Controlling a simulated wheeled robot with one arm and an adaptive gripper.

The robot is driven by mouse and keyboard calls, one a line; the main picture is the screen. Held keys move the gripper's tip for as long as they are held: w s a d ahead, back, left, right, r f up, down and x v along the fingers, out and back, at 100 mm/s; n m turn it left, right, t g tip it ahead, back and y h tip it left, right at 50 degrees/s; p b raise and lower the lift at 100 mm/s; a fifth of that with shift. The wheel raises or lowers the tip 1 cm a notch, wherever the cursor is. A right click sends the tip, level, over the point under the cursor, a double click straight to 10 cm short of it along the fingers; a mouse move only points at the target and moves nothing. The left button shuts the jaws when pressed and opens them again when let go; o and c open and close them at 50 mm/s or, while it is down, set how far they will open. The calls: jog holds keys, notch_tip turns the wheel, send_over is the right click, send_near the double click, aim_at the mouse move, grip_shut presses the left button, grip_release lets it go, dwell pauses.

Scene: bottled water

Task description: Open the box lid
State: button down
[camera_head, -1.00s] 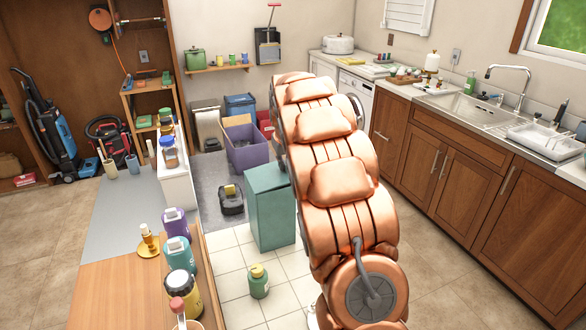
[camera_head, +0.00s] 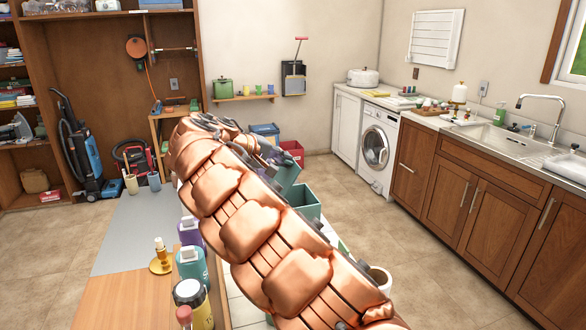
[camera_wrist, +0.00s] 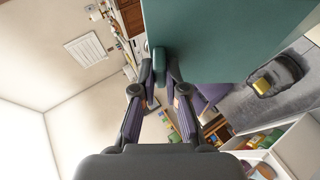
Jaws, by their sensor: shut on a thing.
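The teal box (camera_head: 306,213) stands on the floor in the head view, partly hidden behind my copper arm. Its top looks open. The teal lid (camera_head: 287,175) is raised and tilted above the box's far side. My gripper (camera_wrist: 158,78) is shut on the lid's edge or a small grip on it; I cannot tell which. In the wrist view the flat lid (camera_wrist: 235,38) fills the upper right, beside the fingers. Where the lid meets the box is hidden.
A counter (camera_head: 128,232) with several bottles runs along the left. A purple bin (camera_wrist: 205,95) and a red bin (camera_head: 292,150) stand behind the box. The washing machine (camera_head: 376,148) and brown cabinets (camera_head: 480,205) line the right. The floor between is clear.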

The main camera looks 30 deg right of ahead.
jog(key=a+h, duration=0.2)
jog(key=a, duration=0.1)
jog(key=a+b, duration=0.1)
jog(key=a, duration=0.1)
jog(key=shift+w+n+h, duration=0.4)
jog(key=c, duration=1.2)
grip_release()
jog(key=shift+r, duration=0.1)
jog(key=v, duration=1.2)
